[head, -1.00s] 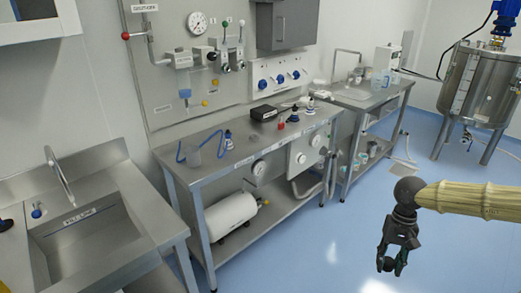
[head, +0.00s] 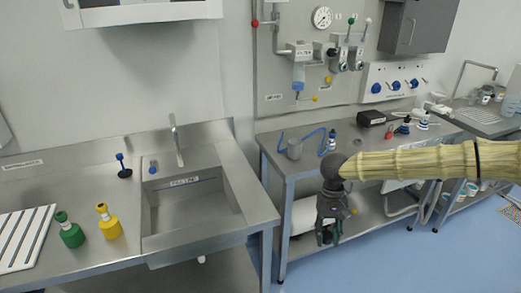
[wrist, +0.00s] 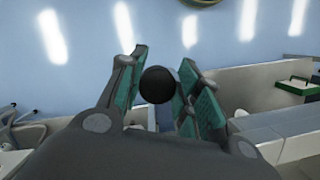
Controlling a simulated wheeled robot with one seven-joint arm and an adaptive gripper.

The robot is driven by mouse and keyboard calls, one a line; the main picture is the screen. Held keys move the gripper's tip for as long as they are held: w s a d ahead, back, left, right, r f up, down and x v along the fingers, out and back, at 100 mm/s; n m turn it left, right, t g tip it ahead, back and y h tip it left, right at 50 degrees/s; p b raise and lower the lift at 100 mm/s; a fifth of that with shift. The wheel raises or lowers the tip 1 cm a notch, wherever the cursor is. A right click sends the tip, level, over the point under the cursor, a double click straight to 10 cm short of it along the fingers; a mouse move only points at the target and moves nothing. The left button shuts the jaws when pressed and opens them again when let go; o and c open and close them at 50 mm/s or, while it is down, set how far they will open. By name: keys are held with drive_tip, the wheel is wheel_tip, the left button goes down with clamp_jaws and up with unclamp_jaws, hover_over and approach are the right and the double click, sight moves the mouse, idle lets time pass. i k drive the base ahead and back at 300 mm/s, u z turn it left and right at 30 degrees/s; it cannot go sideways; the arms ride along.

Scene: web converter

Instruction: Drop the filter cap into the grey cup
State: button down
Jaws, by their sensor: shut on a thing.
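My gripper (head: 328,236) hangs fingers-down in front of the middle bench in the head view. In the wrist view my gripper (wrist: 160,90) is shut on a round black thing, taken to be the filter cap (wrist: 158,85), between its green-padded fingers. The grey cup (head: 295,149) stands upright on the middle bench, beside a blue tube. My gripper is lower in the picture and to the right of the cup, apart from it. The cup's inside is hard to make out.
A steel sink (head: 190,208) is left of the middle bench. A black box (head: 371,118) and small bottles stand at the bench's back right. Blue floor lies in front.

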sight(292, 156)
drive_tip(key=u, duration=0.05)
drive_tip(key=i, duration=0.85)
